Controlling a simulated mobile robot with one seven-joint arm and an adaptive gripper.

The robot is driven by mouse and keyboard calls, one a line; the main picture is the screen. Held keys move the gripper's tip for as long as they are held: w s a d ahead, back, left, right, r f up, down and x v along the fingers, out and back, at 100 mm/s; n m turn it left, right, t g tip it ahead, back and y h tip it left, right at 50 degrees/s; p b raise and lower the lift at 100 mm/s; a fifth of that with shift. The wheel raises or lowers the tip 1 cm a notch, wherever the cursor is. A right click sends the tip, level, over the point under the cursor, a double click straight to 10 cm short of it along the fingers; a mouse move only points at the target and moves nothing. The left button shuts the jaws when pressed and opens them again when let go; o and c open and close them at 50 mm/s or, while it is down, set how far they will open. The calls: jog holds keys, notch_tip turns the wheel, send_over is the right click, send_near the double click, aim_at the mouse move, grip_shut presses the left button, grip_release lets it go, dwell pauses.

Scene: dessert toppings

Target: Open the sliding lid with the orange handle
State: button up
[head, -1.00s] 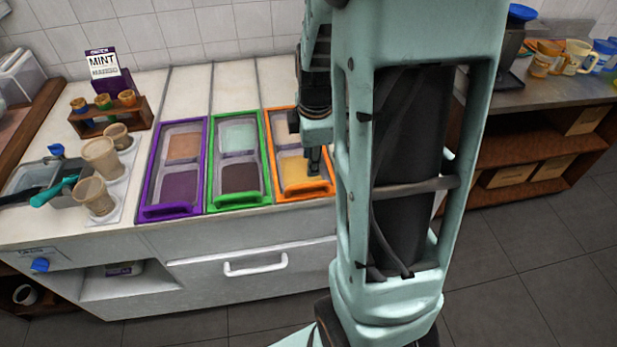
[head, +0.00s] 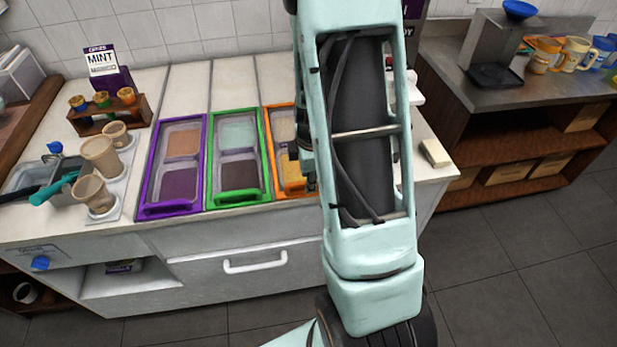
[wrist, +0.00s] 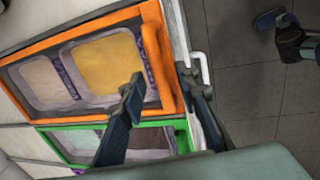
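The orange-framed sliding lid (head: 271,147) is the rightmost of three lids in the counter, partly hidden behind my arm. In the wrist view its orange frame (wrist: 62,41) surrounds two clear panes, with pale and yellow contents below. The lid appears to lie over its compartments. Its orange handle (wrist: 159,62) runs along the front end. My gripper (wrist: 158,77) is open, with one dark fingertip on each side of the handle's line. I cannot tell whether the fingers touch it. In the head view my arm mostly hides the gripper.
The green-framed lid (head: 212,160) lies directly beside the orange one, with the purple-framed lid (head: 150,165) further left. A white drawer handle (head: 255,264) sticks out below the counter. Cups (head: 100,155) stand at left; a small pale block (head: 435,153) lies at right.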

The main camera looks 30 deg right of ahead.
jog(key=shift+c, duration=0.3)
grip_shut()
